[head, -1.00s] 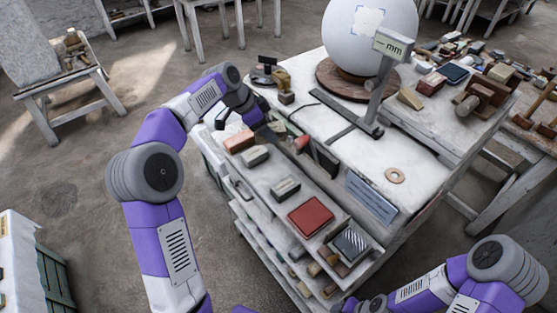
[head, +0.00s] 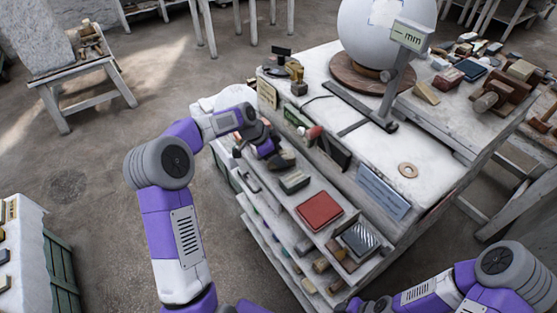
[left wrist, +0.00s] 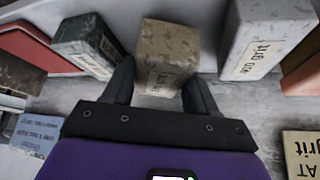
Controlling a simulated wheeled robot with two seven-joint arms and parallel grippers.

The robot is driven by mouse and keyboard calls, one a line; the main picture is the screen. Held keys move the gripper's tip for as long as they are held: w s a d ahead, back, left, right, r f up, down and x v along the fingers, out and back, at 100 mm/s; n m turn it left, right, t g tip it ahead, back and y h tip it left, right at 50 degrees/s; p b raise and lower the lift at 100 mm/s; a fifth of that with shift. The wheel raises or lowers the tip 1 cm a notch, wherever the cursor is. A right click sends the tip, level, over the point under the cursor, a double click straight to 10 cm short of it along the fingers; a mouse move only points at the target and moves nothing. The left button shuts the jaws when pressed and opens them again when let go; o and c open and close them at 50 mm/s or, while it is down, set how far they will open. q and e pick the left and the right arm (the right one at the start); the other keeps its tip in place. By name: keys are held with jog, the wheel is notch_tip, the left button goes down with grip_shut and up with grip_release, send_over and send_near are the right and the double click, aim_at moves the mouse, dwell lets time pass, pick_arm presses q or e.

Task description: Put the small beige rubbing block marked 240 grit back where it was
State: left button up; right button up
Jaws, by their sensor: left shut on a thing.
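My left gripper (head: 277,158) reaches over the upper side shelf of the white workbench. In the left wrist view its fingers (left wrist: 158,88) are shut on a small speckled beige block (left wrist: 168,48) with a paper label, too small to read. The block is between a dark grey-green block (left wrist: 86,45) and a pale grey block (left wrist: 262,35) labelled grit. I cannot tell whether it touches the shelf. In the head view the gripper and arm hide it. My right gripper (head: 352,304) is at the bottom edge, its jaws unclear.
The green-grey block shows on the shelf (head: 295,182), and a red pad (head: 320,211) lies nearer. A reddish-brown block (left wrist: 302,68) is beyond the pale one. A blue plate (head: 383,191) is on the bench's side. A large white sphere (head: 386,35) and a height gauge (head: 400,70) stand on the bench.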

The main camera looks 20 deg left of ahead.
pick_arm(q)
jog(key=shift+f, duration=1.05)
jog(key=shift+f, duration=0.1)
jog(key=o, duration=1.2)
jog(key=shift+a+r, duration=0.15)
jog(key=shift+r, duration=0.15)
jog(key=p+v, duration=0.1)
jog(key=v, duration=1)
jog(key=shift+r, duration=0.25)
jog(key=shift+s+f, duration=0.1)
